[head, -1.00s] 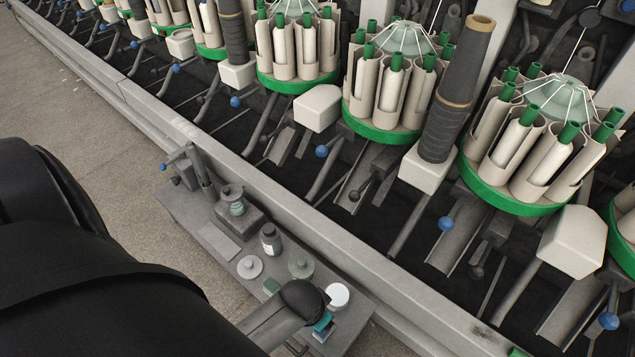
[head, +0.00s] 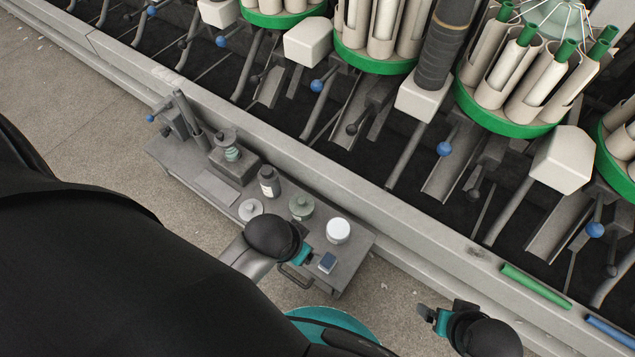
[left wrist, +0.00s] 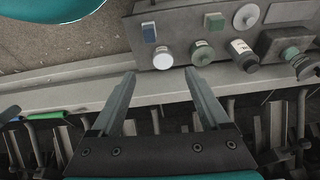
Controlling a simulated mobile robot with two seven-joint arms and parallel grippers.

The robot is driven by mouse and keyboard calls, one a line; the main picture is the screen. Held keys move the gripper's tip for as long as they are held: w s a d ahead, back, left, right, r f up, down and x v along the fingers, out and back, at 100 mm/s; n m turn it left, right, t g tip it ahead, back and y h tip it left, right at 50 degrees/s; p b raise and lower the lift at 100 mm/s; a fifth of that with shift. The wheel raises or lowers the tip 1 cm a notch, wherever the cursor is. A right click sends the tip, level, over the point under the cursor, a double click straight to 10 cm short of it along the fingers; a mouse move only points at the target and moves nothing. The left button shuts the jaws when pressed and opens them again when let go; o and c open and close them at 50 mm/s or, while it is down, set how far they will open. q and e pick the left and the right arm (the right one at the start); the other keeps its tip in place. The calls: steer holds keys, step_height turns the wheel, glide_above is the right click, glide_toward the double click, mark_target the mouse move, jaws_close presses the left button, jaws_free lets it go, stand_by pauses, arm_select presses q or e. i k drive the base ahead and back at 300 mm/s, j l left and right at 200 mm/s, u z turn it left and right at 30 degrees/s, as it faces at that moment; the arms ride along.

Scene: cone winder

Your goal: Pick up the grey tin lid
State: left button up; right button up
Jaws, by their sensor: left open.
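The grey tin lid, a pale grey disc with a knob, lies on the grey bench (head: 215,188); I see the lid (head: 250,209) just beyond my left wrist in the head view. In the left wrist view the lid (left wrist: 247,16) is at the top right, beyond the fingers and apart from them. My left gripper (left wrist: 160,76) is open and empty, its fingers pointing towards the bench edge near the white tin (left wrist: 163,58). In the head view my wrist hides most of the fingers. My right gripper (head: 432,316) is at the bottom, away from the bench; its jaw gap is unclear.
Beside the lid stand a dark bottle (head: 268,181) and a green-grey knobbed lid or tin (head: 301,207). A blue block (head: 327,262) lies near the bench's front edge. The winder's long rail (head: 330,180) runs behind. Green (head: 535,286) and blue tubes lie at right.

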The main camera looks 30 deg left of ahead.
mark_target(249, 209)
steer(key=k+j+u, duration=0.25)
steer(key=k+u, duration=0.1)
steer(key=u, duration=0.4)
steer(key=k+j+u, duration=0.1)
steer(key=u, duration=0.4)
steer(key=z, duration=1.4)
steer(key=i+j+z, duration=0.1)
steer(key=j+z, duration=0.3)
steer(key=j, duration=0.15)
steer(key=j+z, duration=0.35)
steer(key=j, duration=0.25)
steer(key=k+j+z, duration=0.1)
steer(key=j+z, duration=0.3)
steer(key=j, duration=0.7)
steer(key=k, duration=0.05)
